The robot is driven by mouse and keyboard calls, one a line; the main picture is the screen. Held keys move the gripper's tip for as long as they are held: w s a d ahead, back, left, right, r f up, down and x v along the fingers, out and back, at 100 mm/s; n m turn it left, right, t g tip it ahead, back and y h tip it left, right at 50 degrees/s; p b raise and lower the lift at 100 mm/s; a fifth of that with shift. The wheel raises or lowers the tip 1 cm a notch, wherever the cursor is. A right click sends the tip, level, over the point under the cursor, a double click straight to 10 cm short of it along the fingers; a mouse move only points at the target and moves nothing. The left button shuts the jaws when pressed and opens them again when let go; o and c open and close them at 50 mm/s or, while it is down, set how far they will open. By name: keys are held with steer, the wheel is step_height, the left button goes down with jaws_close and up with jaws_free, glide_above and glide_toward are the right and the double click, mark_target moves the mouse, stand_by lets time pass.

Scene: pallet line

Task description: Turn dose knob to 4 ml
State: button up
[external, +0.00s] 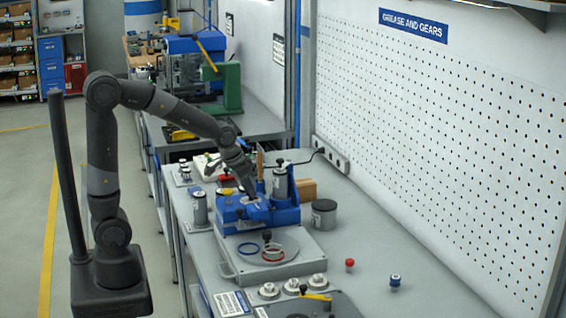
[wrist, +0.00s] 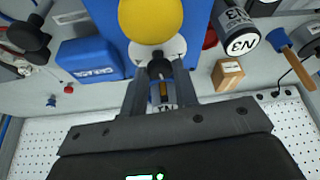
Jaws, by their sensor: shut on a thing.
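The dose knob (wrist: 160,68) is a small black knob in front of a white round dial plate (wrist: 176,47) on a blue machine (wrist: 103,28). My gripper (wrist: 160,76) has its two fingers around the knob, one on each side, and is shut on it. The dial's markings are too small or covered, so the setting cannot be read. In the external view my gripper (external: 254,196) reaches down to the top of the blue machine (external: 285,216), and the knob is hidden there.
A yellow round cap (wrist: 150,18) is close above the knob in the wrist view. A labelled cylinder (wrist: 238,32) and a cardboard box (wrist: 228,73) are to the right. In the external view a dark grey pot (external: 324,216) stands right of the machine; the bench's right front is mostly clear.

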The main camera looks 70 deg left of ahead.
steer(key=m+h, duration=0.1)
steer(key=m, duration=0.3)
steer(key=shift+a+h, duration=0.2)
steer(key=shift+h, duration=0.2)
steer(key=m+h, duration=0.1)
steer(key=m, duration=0.2)
steer(key=shift+a+m+g, duration=0.15)
steer(key=shift+m+g, duration=0.15)
steer(key=shift+m, duration=0.1)
steer(key=m+g+h, duration=0.1)
steer(key=m, duration=0.2)
steer(key=shift+w+a, duration=0.1)
steer(key=shift+w+m+g+h, duration=0.1)
steer(key=shift+m+g+h, duration=0.45)
steer(key=shift+m, duration=1.65)
steer(key=o, duration=1)
steer(key=v, duration=1)
steer(key=shift+a+r, duration=0.2)
steer(key=shift+r, duration=0.15)
